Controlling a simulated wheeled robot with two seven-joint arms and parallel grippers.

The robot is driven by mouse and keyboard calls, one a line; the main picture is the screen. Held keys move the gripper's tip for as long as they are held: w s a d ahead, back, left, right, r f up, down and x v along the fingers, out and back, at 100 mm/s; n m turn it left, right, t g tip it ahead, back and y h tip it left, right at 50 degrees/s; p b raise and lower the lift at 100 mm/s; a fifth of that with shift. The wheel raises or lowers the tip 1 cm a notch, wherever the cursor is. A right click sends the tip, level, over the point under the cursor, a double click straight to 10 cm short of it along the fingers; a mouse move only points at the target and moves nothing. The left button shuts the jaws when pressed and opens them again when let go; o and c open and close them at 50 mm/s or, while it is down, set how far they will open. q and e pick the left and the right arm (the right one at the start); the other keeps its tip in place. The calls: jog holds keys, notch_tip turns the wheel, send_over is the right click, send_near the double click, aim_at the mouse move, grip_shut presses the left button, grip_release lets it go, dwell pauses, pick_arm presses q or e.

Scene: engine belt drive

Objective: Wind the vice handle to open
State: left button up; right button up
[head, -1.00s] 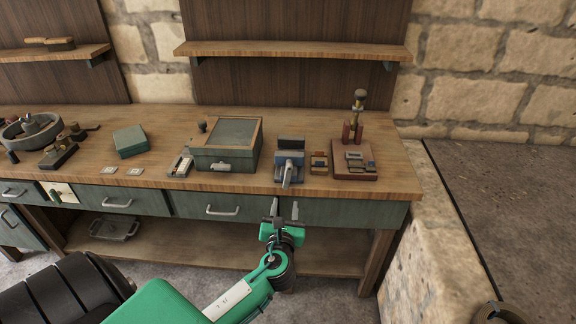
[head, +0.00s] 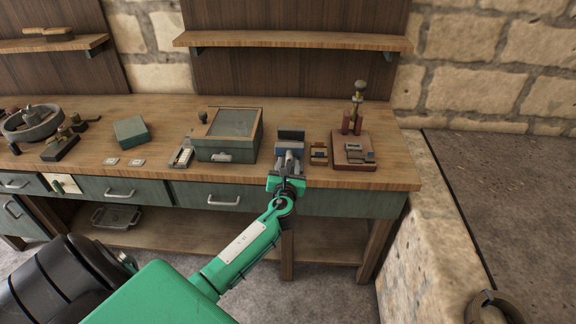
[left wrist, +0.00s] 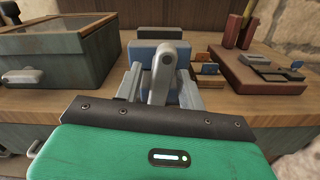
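The vice (head: 290,136) is a small blue and grey block at the bench's front edge. It also shows in the left wrist view (left wrist: 150,46). Its grey handle (left wrist: 163,62) is a rounded lever facing me, wider at the top and narrowing downward. My left gripper (head: 289,162) is in front of the vice, at the bench edge. In the left wrist view its two grey fingers stand apart, one on each side of the handle. The handle's lower end is hidden behind the gripper body. I cannot tell whether a finger touches it. My right gripper is not in view.
A green box with a framed lid (head: 228,150) stands left of the vice. A small wooden block (head: 318,154) and a red-brown stand (head: 355,162) with a brass-topped post are close on the right. Green drawers (head: 225,197) lie below the benchtop.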

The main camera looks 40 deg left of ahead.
pick_arm(q)
grip_shut()
jog(key=shift+r+n, duration=0.1)
jog(key=shift+n, duration=1)
grip_release()
jog(key=b+v, duration=0.2)
jog(key=v, duration=1.1)
jog(key=shift+s, duration=0.4)
jog(key=shift+d, duration=0.1)
